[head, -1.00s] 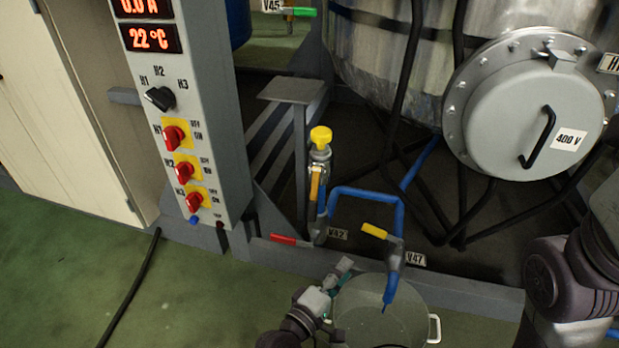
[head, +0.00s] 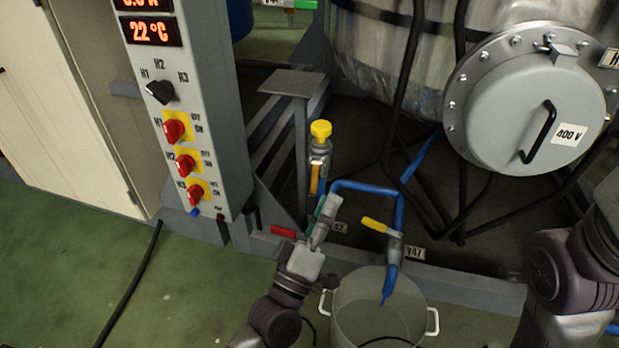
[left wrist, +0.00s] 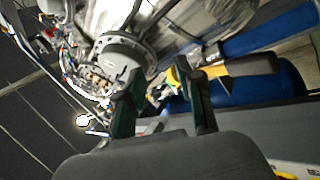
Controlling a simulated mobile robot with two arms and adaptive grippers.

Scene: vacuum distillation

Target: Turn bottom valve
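Low on the pipework, a valve with a red lever (head: 284,232) sits by the V42 label (head: 339,227), which my gripper partly covers. To its right, a valve with a yellow lever (head: 375,225) sits above the V47 label (head: 414,253). An upper valve has a yellow knob (head: 320,130) and an orange-yellow lever (head: 315,178). My left gripper (head: 325,208) is in front of the pipe near the V42 valve; contact cannot be told. In the left wrist view its fingers (left wrist: 164,95) are apart, with nothing clearly held. My right gripper is out of view.
A grey control panel (head: 205,140) rises at the left. The large vessel's round flange (head: 510,110) is at the right. Green floor (head: 180,290) is open at lower left.

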